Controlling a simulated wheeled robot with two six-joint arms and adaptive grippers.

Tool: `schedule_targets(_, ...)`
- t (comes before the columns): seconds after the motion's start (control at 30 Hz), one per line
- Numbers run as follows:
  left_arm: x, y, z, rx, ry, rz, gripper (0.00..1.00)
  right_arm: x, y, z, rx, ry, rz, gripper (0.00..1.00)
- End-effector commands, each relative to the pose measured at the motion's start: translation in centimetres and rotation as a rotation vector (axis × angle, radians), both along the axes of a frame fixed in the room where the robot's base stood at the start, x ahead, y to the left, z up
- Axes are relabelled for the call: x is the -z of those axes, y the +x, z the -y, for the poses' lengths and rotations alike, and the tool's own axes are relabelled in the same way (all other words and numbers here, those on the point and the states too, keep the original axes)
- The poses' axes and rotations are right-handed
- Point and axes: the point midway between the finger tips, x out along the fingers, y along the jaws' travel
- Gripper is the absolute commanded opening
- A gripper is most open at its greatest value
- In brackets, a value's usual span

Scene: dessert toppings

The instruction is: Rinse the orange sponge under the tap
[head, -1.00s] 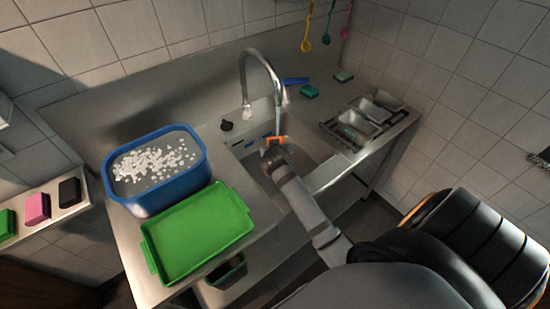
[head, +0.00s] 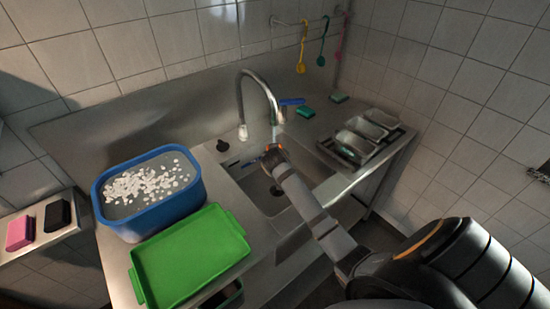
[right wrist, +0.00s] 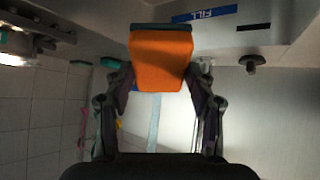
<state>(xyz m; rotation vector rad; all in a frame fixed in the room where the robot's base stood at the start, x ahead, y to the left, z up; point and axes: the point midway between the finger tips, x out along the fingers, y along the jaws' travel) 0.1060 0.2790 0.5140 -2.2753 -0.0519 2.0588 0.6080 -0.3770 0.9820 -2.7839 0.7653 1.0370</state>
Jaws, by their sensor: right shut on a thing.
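The orange sponge (right wrist: 160,60) is between the fingers of my right gripper (right wrist: 160,85), which is shut on it. In the head view the right gripper (head: 272,158) is over the sink (head: 252,190), below the curved metal tap (head: 262,84). My left gripper is not in view.
A blue tub (head: 150,220) with white pieces in water and a green tray (head: 190,258) stand left of the sink. A rack of metal containers (head: 358,140) is on the right. Green pads (head: 306,112) lie behind. A blue FILL label (right wrist: 205,14) shows in the wrist view.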

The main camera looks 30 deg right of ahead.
Motion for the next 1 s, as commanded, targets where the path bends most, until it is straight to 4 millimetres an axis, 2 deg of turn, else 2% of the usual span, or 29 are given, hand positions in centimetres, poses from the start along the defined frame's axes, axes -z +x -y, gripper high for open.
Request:
schedule_targets(0.4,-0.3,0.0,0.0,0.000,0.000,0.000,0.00,-0.1,-0.2,-0.2,0.000,0.000,0.000,0.30)
schedule_targets(1.0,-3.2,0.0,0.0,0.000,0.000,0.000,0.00,-0.2,-4.6,-3.8,-0.001,0.001,-0.001,0.30)
